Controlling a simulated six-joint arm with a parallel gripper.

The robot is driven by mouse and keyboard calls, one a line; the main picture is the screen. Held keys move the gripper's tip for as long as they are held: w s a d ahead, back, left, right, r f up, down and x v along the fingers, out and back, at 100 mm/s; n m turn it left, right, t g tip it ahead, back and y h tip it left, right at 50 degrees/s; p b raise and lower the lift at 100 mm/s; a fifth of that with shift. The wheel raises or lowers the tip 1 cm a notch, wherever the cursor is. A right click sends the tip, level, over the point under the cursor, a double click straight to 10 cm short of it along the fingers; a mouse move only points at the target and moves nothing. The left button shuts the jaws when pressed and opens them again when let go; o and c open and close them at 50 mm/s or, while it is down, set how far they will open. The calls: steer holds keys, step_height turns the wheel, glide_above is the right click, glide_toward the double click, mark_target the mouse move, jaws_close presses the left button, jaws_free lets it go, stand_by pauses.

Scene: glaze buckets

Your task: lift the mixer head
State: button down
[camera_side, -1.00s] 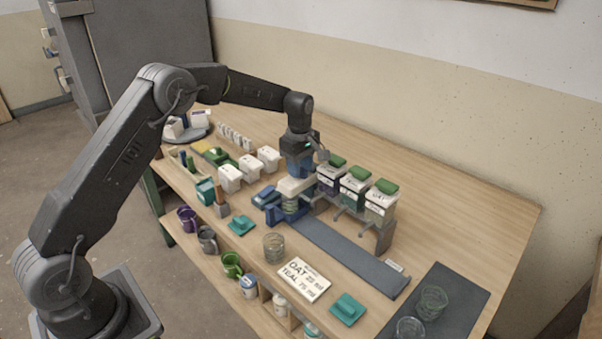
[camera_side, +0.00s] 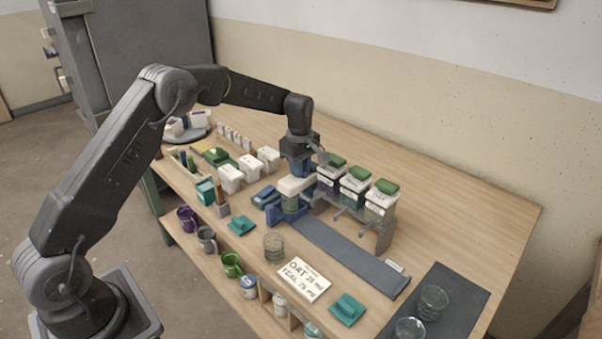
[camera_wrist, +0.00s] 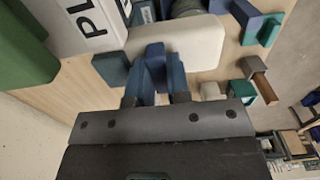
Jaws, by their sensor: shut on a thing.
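The mixer head (camera_side: 297,185) is a cream-white block on the blue mixer in the middle of the bench, with a vessel (camera_side: 290,204) below it. In the wrist view the mixer head (camera_wrist: 200,42) runs across the picture behind the fingers. My gripper (camera_side: 299,170) is over the head and shut on it, at a blue part. The blue fingers (camera_wrist: 154,62) show close together in the wrist view. The exact grip point is partly hidden by the fingers.
Lidded buckets (camera_side: 355,186) stand on a rack close to the right of the mixer. White tubs (camera_side: 230,178) stand to its left. A grey-blue strip (camera_side: 350,256) runs toward the front right. A glass (camera_side: 273,245) and a label card (camera_side: 304,279) are in front.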

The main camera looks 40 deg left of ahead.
steer(key=shift+r, duration=3.05)
steer(key=c, duration=1.2)
jaws_free()
steer(key=shift+f, duration=0.1)
steer(key=shift+o, duration=0.2)
step_height(320, 180, up, 7)
steer(key=s+d+r+m+t, duration=0.1)
steer(key=s+d+r+m, duration=0.3)
steer(key=s, duration=0.4)
steer(key=s+d+r+m+t, duration=0.2)
steer(key=s+r+m, duration=0.2)
steer(key=s+r, duration=0.35)
steer(key=s+d+f+m+t, duration=0.1)
steer(key=s+f+m, duration=0.2)
steer(key=s, duration=0.7)
steer(key=s+d+f+m+t, duration=0.1)
steer(key=s+d+f+m, duration=0.1)
steer(key=s+m, duration=0.5)
steer(key=s+f, duration=0.1)
steer(key=s, duration=0.2)
steer(key=shift+d+f+t, duration=0.15)
steer(key=shift+d+t, duration=0.15)
